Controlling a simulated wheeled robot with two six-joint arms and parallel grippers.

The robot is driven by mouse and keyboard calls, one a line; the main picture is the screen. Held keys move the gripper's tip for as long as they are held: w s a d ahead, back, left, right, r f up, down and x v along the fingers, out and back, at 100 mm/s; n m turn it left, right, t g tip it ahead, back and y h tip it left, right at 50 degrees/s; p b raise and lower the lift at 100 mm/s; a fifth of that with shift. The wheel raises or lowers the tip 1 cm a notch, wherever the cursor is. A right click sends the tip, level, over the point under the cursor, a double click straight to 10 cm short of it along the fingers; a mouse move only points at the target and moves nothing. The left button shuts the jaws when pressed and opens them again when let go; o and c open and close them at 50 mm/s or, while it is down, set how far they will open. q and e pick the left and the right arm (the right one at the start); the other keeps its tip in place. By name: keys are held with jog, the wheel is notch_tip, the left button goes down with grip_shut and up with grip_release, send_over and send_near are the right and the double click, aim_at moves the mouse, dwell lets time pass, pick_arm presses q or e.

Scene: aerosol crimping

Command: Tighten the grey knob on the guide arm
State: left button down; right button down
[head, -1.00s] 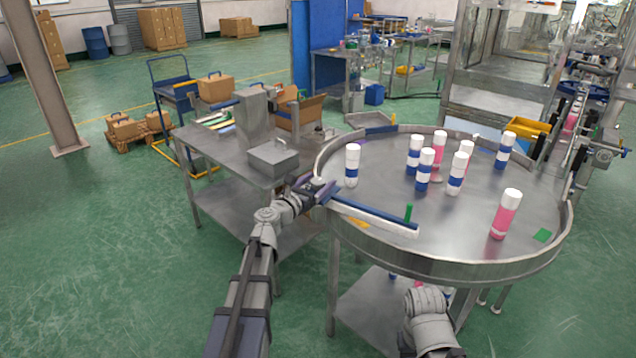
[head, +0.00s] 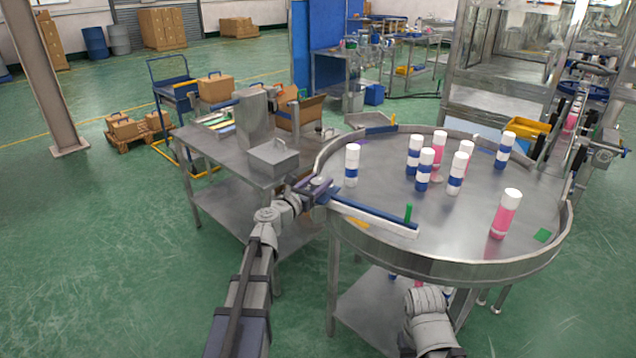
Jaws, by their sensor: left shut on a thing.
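The guide arm (head: 375,214) is a blue and white bar reaching from the left rim of the round steel table (head: 440,267) over its top, with a green peg (head: 408,213) near its free end. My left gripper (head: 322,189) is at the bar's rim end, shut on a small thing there. This fits the grey knob, but the jaws hide it and I cannot make out its shape or how far it is turned. My right arm shows only as grey links at the bottom; its gripper is not in view.
Several blue-and-white cans (head: 424,170) and pink cans (head: 505,214) stand upright on the round table. One can (head: 352,165) stands just behind the guide arm. A steel side table (head: 205,150) with a grey box (head: 274,155) is left of my left gripper.

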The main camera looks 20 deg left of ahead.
aim_at(313, 185)
pick_arm(q)
jog(key=shift+w+a+m+g+h, duration=0.15)
jog(key=shift+m+g+h, duration=0.15)
jog(key=shift+m+h, duration=0.45)
jog(key=shift+h, duration=0.65)
jog(key=shift+c, duration=1.3)
grip_release()
jog(key=shift+v, duration=4.05)
jog(key=shift+d, duration=0.2)
